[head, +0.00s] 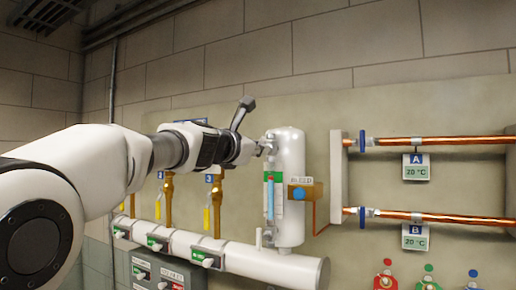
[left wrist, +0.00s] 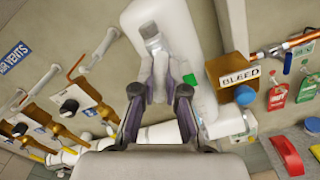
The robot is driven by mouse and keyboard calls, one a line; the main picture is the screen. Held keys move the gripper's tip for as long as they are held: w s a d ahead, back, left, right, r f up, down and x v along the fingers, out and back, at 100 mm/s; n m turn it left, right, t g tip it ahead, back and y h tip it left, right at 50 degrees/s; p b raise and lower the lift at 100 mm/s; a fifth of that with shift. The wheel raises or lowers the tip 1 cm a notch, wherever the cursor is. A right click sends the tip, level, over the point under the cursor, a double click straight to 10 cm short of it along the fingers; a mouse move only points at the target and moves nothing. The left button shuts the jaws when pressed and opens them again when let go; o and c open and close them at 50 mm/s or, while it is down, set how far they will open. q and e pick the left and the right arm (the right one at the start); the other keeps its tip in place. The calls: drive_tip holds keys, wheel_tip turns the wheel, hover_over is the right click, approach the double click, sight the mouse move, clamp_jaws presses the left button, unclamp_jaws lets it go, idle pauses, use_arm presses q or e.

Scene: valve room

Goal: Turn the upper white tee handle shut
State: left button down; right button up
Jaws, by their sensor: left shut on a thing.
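A white upright cylinder (head: 291,222) stands against the wall panel. The upper white tee handle (head: 268,138) is at its upper left side in the head view. My left gripper (head: 257,148) reaches it from the left and is shut on it. In the left wrist view, the handle (left wrist: 160,70) shows as a pale piece between the two fingers of my left gripper (left wrist: 160,88), with the cylinder (left wrist: 188,28) behind. The fingers partly hide the handle, so its exact angle is hard to tell. A lower white tee (head: 259,238) stands near the cylinder's foot. My right gripper is out of view.
A brown BLEED box with a blue knob (head: 299,193) sits right of the cylinder. Copper pipes (head: 445,141) with blue valve wheels run further right. A white horizontal pipe (head: 240,256) passes below. Brass valves with yellow handles (head: 207,220) stand left, under my arm.

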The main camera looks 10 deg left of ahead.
use_arm(q)
drive_tip(key=m+b, duration=0.2)
drive_tip(key=m, duration=0.4)
drive_tip(key=m+b, duration=0.2)
drive_tip(key=m, duration=0.4)
idle(0.5)
drive_tip(key=shift+m, duration=0.3)
drive_tip(key=c, duration=1.2)
unclamp_jaws()
drive_tip(key=shift+d, duration=0.1)
